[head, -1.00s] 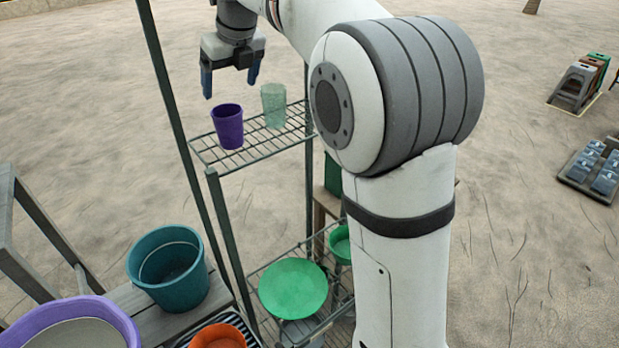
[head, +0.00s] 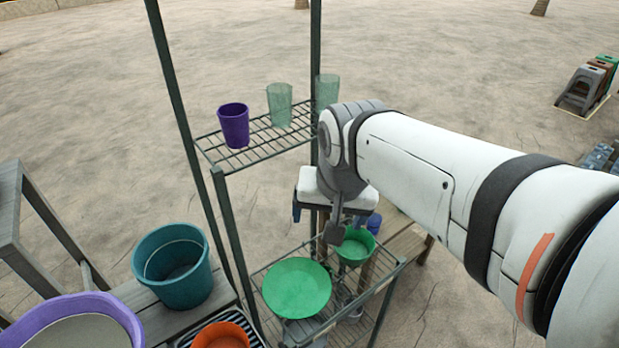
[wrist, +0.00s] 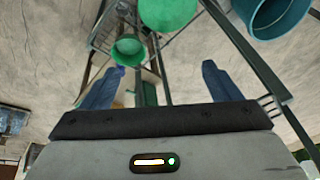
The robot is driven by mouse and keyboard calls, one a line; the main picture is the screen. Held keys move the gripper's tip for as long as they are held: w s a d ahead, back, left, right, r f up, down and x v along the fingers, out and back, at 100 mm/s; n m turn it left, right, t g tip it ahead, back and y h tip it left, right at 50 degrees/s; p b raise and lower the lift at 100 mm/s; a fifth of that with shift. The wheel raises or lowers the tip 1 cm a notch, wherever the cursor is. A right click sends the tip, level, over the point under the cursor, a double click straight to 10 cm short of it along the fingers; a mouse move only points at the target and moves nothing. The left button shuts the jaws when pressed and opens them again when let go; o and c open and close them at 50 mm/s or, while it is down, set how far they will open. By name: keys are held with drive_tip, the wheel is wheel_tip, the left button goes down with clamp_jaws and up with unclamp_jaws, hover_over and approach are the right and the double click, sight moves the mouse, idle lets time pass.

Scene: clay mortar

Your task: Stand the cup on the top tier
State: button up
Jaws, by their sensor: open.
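My gripper (head: 328,216) is open and empty. It hangs in front of the rack, below the top tier and above the lower tier's right side. In the wrist view its two blue fingers (wrist: 162,82) are wide apart with nothing between them. A small blue object (head: 374,222), perhaps a cup, shows just right of my gripper, partly hidden. The top tier (head: 258,150) is a wire shelf holding a purple cup (head: 234,125) at its left and two translucent green tumblers (head: 280,106) (head: 327,90), all upright. My arm hides the tier's right end.
The lower tier holds a green plate (head: 296,287) and a green bowl (head: 355,247). A teal bucket (head: 178,268), an orange bowl (head: 220,336) and a purple basin (head: 72,325) stand at lower left. Dark rack posts (head: 240,260) rise close to my gripper. A wooden bench (head: 408,243) stands behind.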

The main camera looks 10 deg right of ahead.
drive_tip(key=s+f+n, duration=0.1)
drive_tip(key=s+n, duration=0.1)
drive_tip(key=s+d+f+n, duration=0.1)
drive_tip(key=s+f+n, duration=0.1)
drive_tip(key=shift+d+f, duration=0.1)
drive_tip(key=shift+d, duration=0.05)
idle(1.3)
